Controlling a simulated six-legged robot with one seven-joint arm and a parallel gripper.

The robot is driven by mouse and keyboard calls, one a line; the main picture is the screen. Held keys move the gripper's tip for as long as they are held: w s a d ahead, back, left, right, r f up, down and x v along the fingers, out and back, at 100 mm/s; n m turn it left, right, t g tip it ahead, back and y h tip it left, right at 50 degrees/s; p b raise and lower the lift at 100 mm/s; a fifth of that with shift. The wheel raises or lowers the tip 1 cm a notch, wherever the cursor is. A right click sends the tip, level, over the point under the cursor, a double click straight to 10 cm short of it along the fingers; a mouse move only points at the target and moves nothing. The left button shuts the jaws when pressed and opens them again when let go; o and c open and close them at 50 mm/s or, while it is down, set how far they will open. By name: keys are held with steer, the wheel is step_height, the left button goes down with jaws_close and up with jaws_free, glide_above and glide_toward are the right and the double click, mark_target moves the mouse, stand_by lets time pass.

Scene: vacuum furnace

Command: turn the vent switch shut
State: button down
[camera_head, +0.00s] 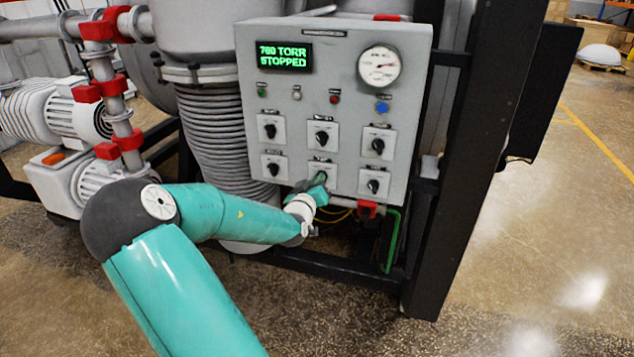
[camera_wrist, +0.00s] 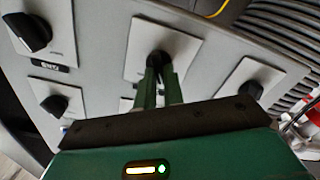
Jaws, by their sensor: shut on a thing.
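The grey control panel (camera_head: 220,30) (camera_wrist: 100,45) carries two rows of black rotary switches on white plates. My gripper (camera_head: 320,180) is at the middle switch of the bottom row in the head view. In the wrist view its two green fingers (camera_wrist: 160,75) are closed around the black knob (camera_wrist: 157,58) of that switch, on its white plate (camera_wrist: 185,45). The knob is mostly hidden between the fingers, so its exact angle cannot be told. The switch labels are too small to read.
The panel display (camera_head: 283,56) reads "760 TORR STOPPED". A round gauge (camera_head: 379,66) is at its upper right. Neighbouring knobs (camera_head: 273,168) and (camera_head: 374,186) sit close on both sides. A black frame post (camera_head: 450,170) stands at right; open floor (camera_head: 540,240) lies beyond.

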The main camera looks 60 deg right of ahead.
stand_by(0.3)
steer(key=c, duration=1.5)
jaws_free()
steer(key=shift+a, duration=0.1)
steer(key=s+a, duration=0.2)
steer(key=a, duration=1.1)
steer(key=shift+a, duration=0.25)
steer(key=shift+s, duration=0.1)
